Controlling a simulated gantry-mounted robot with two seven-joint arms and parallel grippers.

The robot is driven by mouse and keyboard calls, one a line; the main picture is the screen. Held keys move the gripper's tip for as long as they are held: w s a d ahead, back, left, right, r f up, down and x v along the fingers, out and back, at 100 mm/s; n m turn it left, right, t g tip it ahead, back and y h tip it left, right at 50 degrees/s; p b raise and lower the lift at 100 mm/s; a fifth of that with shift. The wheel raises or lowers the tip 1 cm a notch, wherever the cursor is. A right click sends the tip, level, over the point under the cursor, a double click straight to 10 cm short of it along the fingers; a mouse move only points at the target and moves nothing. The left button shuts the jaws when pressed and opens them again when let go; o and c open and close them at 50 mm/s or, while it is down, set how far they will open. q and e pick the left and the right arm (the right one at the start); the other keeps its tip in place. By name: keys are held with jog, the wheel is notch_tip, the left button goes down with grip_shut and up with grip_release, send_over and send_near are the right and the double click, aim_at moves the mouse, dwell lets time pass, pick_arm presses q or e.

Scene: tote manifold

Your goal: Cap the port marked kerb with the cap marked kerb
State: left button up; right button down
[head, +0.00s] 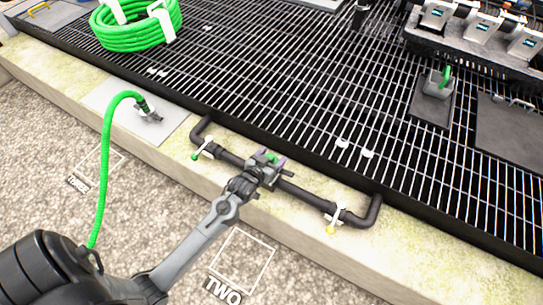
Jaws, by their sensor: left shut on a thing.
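A dark pipe manifold (310,198) lies along the pale kerb, with a bent end at each side. I cannot tell whether this part is a cap or is fixed to the pipe. A green-tipped fitting (197,155) is on the pipe's left part and a yellow-tipped fitting (330,230) on its right part. No kerb marking is readable on a port or cap. My right gripper is not in view.
A green hose (106,150) rises from the lower left to a nozzle on a grey plate (175,127). A coiled green hose (125,38) lies on the black grating (300,65). A dark rack (470,50) stands at the upper right. A white square marked TWO (244,233) is on the gravel.

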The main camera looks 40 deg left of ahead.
pick_arm(q)
jog(key=shift+f, duration=0.1)
dwell(0.3)
jog(key=o, duration=1.2)
jog(key=shift+c, duration=0.2)
